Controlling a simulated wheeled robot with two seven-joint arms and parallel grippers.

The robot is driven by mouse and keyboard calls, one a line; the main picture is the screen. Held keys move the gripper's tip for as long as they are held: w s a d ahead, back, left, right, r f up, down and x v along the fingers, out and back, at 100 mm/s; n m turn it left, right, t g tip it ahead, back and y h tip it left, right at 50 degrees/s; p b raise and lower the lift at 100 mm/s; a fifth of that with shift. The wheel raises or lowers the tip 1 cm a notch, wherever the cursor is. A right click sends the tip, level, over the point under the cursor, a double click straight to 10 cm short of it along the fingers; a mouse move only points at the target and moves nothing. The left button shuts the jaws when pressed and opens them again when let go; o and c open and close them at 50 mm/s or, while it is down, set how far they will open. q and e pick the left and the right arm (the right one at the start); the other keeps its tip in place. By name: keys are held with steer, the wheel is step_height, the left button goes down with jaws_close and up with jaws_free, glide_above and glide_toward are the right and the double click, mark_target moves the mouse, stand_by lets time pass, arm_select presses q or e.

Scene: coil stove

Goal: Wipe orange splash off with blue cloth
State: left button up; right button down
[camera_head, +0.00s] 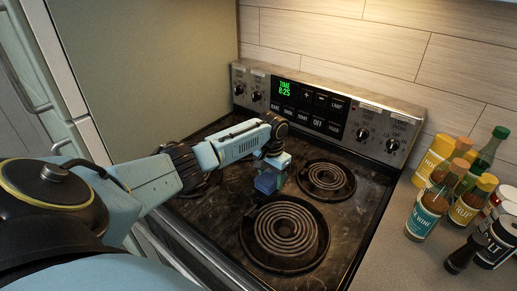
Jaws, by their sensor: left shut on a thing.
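My left gripper (273,165) reaches in from the left over the middle of the stove top (221,208) and points down. It is shut on a blue cloth (266,182), a small dark-blue block shape under the fingers. The cloth is low, at or just above the dark stove surface between the coils; I cannot tell whether it touches. I can make out no orange splash on the stove top; the surface looks dark and smudged, and part of it is hidden behind my arm and gripper. My right gripper is not in view.
A large front coil (285,232) and a smaller rear coil (326,180) flank the cloth on the right. Another burner lies partly behind my arm. The control panel (320,108) rises at the back. Several bottles, including a green one (487,150), stand on the right counter.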

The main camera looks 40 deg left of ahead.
arm_select(q)
steer(key=shift+s+a, duration=0.15)
steer(key=shift+a, duration=0.8)
steer(key=shift+s+a, duration=0.15)
steer(key=shift+a, duration=0.95)
step_height(320, 180, up, 3)
steer(key=shift+f+p, duration=0.1)
steer(key=shift+p, duration=1.1)
step_height(320, 180, up, 5)
steer(key=p, duration=0.6)
